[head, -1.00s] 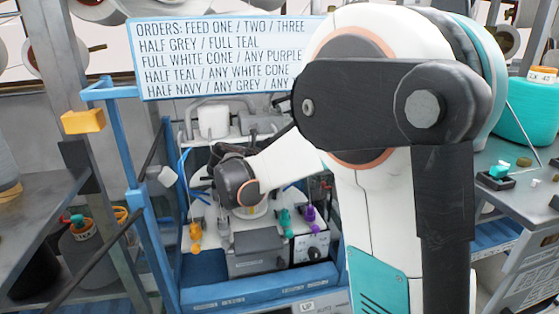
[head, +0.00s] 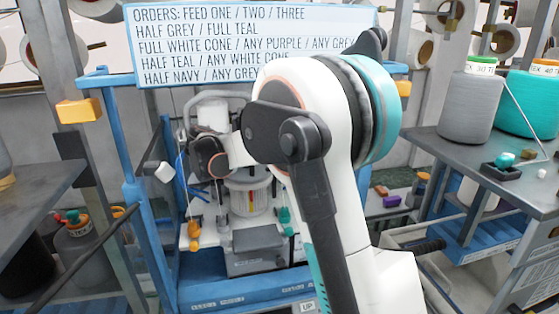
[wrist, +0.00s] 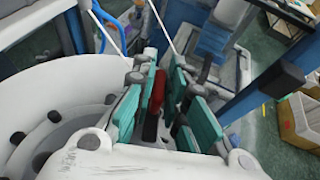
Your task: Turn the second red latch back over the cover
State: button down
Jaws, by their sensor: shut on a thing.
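In the wrist view my gripper (wrist: 158,112) has its teal-padded fingers closed around a narrow red latch (wrist: 157,90). A dark piece shows just below the red part, between the pads. A large white round part with dark holes (wrist: 45,125) fills the left of that view, beside the fingers; I cannot tell whether it is the cover. My fingertips and the latch cannot be made out there. The other red latch cannot be made out.
A blue post (head: 140,215) stands at left. Grey and teal cones (head: 468,105) stand on the right shelf. An orders board (head: 240,45) hangs above.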

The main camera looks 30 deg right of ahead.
jog(key=shift+m+g+y, duration=0.3)
jog(key=shift+m+g, duration=1.2)
jog(key=shift+g, duration=0.5)
jog(key=c, duration=1.7)
grip_release()
jog(key=shift+a, duration=0.1)
jog(key=v, duration=1.2)
